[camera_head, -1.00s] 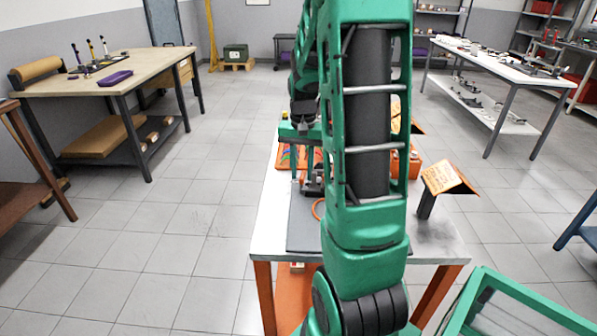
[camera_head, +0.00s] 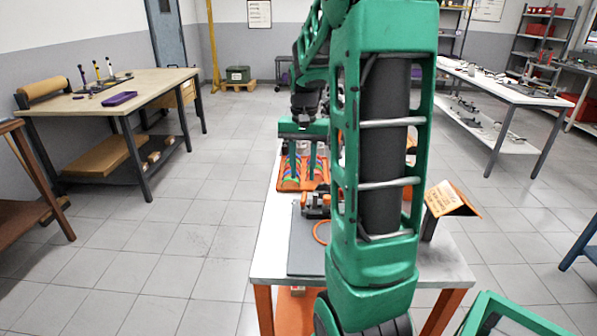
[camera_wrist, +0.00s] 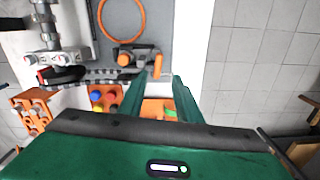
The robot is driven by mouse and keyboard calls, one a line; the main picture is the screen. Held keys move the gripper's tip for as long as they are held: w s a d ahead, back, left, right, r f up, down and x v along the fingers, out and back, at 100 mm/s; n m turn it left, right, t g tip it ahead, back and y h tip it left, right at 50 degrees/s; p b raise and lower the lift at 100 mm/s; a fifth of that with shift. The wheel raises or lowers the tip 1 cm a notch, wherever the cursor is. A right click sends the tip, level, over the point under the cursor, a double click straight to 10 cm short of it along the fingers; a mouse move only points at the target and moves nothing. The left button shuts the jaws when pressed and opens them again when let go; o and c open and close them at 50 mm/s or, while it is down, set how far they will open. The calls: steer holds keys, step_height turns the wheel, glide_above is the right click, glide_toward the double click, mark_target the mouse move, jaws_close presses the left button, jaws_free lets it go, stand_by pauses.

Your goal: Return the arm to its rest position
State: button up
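My green arm rises through the middle of the head view and hides part of the worktable (camera_head: 268,258). My gripper (camera_head: 302,174) hangs past the near part of that table, fingers pointing down, above or in front of an orange tray with coloured items (camera_head: 288,184). In the wrist view my gripper (camera_wrist: 160,78) has its two green fingers apart with nothing held between them. Whether the fingertips touch anything below cannot be told.
On the table lie a dark mat (camera_head: 305,250), an orange ring (camera_wrist: 122,20) and a chain (camera_wrist: 95,78). A sign on a stand (camera_head: 446,200) is right of my arm. A wooden bench (camera_head: 130,88) stands left, a white table (camera_head: 500,88) right. Open floor lies left.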

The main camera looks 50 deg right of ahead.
stand_by(0.3)
steer(key=s+a+n, duration=0.2)
steer(key=s+a, duration=0.5)
steer(key=s, duration=0.3)
steer(key=s+a+f+n, duration=0.1)
steer(key=s+a+n, duration=0.1)
steer(key=s+a, duration=0.5)
steer(key=s, duration=0.3)
steer(key=shift+s+n, duration=0.25)
steer(key=shift+n, duration=0.15)
steer(key=shift+a, duration=0.1)
